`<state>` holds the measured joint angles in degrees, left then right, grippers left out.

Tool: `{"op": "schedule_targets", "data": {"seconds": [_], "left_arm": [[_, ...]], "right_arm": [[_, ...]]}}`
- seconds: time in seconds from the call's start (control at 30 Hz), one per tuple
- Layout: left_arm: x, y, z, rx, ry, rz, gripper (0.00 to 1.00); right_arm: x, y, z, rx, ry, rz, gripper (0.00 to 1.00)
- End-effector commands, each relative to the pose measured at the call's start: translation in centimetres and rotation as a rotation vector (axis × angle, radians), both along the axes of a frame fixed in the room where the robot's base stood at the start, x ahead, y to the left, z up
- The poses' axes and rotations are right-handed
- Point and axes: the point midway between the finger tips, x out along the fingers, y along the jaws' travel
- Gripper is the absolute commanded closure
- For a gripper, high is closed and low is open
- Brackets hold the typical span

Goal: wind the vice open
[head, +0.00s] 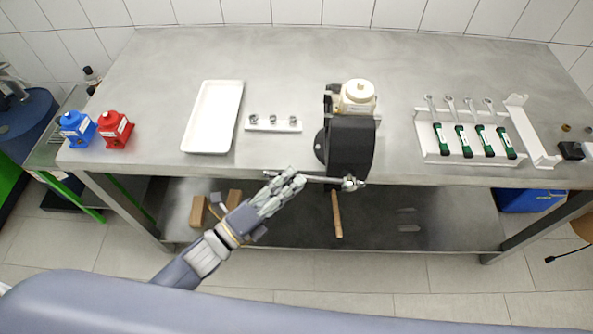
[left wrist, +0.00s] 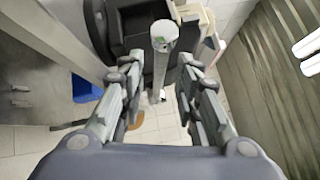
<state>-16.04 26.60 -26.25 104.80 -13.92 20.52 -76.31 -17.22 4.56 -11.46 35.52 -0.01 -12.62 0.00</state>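The black vice (head: 349,146) is mounted at the front edge of the steel bench. A cream pump part with a round top (head: 357,95) sits at its jaws. The vice's grey handle bar (head: 322,180) lies nearly level in front of the bench edge, reaching left from the screw head (head: 350,184). My left gripper (head: 292,180) is at the bar's left end. In the left wrist view, its two fingers (left wrist: 158,90) are spread, with the bar (left wrist: 163,42) showing in the gap between them. Whether a finger touches the bar cannot be told. My right gripper is in neither view.
A white tray (head: 190,118) and a small white holder with metal parts (head: 272,129) stand left of the vice. Red (head: 114,130) and blue (head: 76,128) pumps stand at the far left. A rack of green-handled tools (head: 432,154) stands right. A lower shelf (head: 400,222) lies below the bar.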

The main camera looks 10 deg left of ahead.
Motion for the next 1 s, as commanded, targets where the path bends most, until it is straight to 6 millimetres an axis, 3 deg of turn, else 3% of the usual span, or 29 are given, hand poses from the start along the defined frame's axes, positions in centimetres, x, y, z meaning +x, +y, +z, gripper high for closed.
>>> {"op": "schedule_targets", "data": {"seconds": [0.2, 0.53, 0.57, 0.7, 1.0], "left_arm": [[1.7, -1.4, 0.3, -0.001, 0.002, 0.001, 0.7], [2.0, -1.7, 0.2, -0.001, 0.003, 0.001, 0.7], [2.0, -1.7, 0.2, -0.001, 0.003, 0.001, 0.72], [2.0, -1.7, 0.2, -0.001, 0.003, 0.001, 1.0], [2.0, -1.5, 0.0, -0.006, 0.002, 0.001, 1.0]], "right_arm": [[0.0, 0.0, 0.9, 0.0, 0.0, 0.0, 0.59], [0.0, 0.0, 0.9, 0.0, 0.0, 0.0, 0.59], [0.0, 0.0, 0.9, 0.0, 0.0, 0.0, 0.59], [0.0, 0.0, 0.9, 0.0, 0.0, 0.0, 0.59], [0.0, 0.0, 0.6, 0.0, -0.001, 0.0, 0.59]]}}
